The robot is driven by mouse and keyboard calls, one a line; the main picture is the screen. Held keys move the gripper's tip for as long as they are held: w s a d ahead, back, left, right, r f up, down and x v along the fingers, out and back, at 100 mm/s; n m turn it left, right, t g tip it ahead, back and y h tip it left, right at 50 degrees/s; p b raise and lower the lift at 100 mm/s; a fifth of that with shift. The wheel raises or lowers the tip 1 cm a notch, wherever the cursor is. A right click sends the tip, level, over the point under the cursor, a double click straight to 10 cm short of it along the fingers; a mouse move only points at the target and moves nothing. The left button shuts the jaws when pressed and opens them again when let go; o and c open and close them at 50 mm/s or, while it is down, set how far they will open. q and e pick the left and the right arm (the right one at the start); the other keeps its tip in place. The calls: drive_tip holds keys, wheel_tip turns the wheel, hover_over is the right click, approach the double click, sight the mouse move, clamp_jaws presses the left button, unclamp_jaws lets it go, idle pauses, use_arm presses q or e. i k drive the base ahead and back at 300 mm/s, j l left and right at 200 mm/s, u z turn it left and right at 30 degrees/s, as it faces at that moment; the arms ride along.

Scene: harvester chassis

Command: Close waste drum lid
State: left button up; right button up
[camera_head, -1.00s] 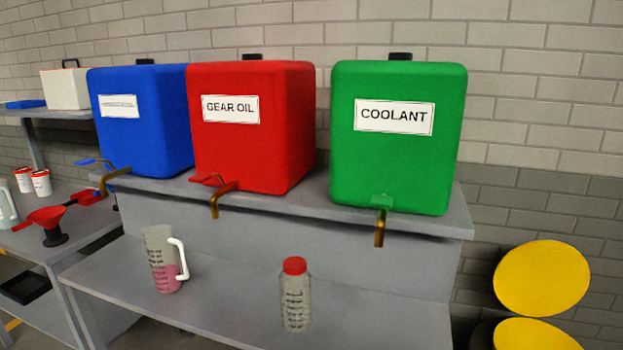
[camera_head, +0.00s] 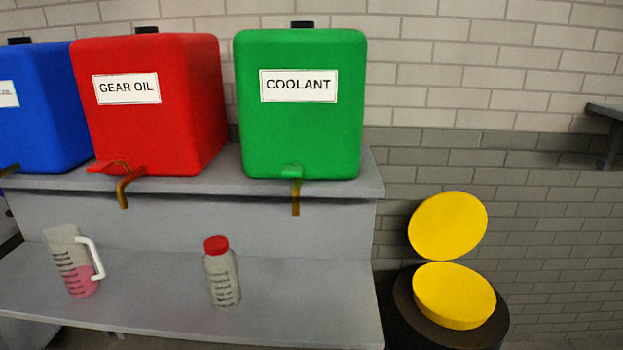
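The waste drum (camera_head: 403,307) is dark and stands on the floor to the right of the grey shelf unit. Its yellow round lid (camera_head: 447,226) is raised and tilted back toward the brick wall. A second yellow round piece (camera_head: 454,294) sits in the drum's dark top, below the lid. The lower part of the drum is cut off by the picture's bottom edge. Neither of my grippers is in view.
A grey two-level shelf unit (camera_head: 300,290) bears blue (camera_head: 45,105), red (camera_head: 150,105) and green (camera_head: 300,110) tanks with taps. A measuring jug (camera_head: 72,262) and a red-capped bottle (camera_head: 221,275) stand on its lower shelf. A dark bracket (camera_head: 607,130) is at the right edge.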

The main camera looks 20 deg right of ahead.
sight(448, 225)
drive_tip(key=z, duration=1.5)
drive_tip(key=i+l+u, duration=0.1)
drive_tip(key=i+l, duration=0.5)
drive_tip(key=l, duration=0.15)
drive_tip(key=u, duration=0.05)
